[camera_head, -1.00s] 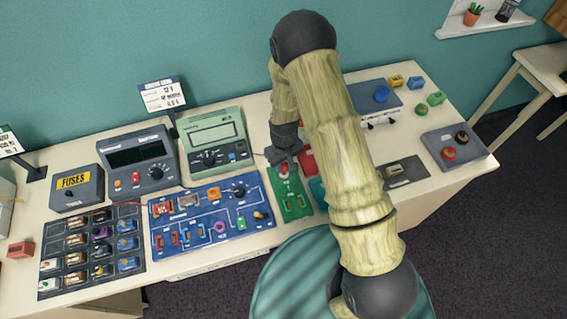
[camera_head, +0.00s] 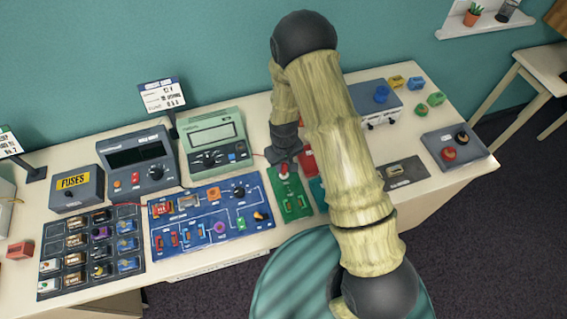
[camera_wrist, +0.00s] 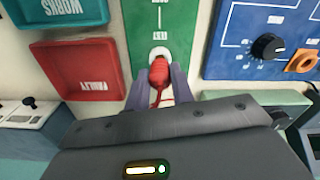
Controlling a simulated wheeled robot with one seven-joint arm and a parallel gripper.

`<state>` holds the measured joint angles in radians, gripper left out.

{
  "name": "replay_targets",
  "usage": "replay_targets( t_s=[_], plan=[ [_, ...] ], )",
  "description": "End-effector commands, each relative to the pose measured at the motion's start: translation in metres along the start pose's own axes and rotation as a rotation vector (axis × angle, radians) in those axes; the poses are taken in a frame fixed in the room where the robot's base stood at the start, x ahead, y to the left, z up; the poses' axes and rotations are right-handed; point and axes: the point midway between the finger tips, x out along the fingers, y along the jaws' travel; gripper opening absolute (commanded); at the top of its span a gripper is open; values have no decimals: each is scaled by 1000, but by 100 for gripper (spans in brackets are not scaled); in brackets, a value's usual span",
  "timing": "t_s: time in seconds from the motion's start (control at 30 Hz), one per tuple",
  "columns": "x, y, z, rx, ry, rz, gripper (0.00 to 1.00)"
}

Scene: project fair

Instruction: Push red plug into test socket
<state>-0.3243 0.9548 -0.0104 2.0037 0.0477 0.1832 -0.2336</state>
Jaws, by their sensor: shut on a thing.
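The red plug (camera_wrist: 159,77) is held between the two fingers of my gripper (camera_wrist: 158,82) in the wrist view, with a red lead trailing from it. My gripper is shut on it. The plug's front end meets the pale round test socket (camera_wrist: 159,52) on the green board (camera_wrist: 143,30); I cannot tell how deep it sits. In the head view my gripper (camera_head: 284,166) is over the upper part of the green board (camera_head: 291,207), and its fingertips and the plug are mostly hidden.
A red tray (camera_wrist: 75,70) and a teal tray (camera_wrist: 68,12) lie beside the green board. The blue circuit board (camera_head: 208,240) is at its left in the head view. The green meter (camera_head: 214,140) stands close behind. A grey box with knobs (camera_head: 470,158) is at right.

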Motion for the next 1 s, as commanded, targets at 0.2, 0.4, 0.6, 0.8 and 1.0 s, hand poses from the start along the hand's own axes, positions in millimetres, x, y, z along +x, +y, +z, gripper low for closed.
replay_targets(
  t_s=[0.2,0.4,0.6,0.8,1.0],
  plan=[
    [3,0,0,0,0,0,0],
    [5,0,0,0,0,0,0],
    [6,0,0,0,0,0,0],
    [8,0,0,0,0,0,0],
    [10,0,0,0,0,0,0]
  ],
)
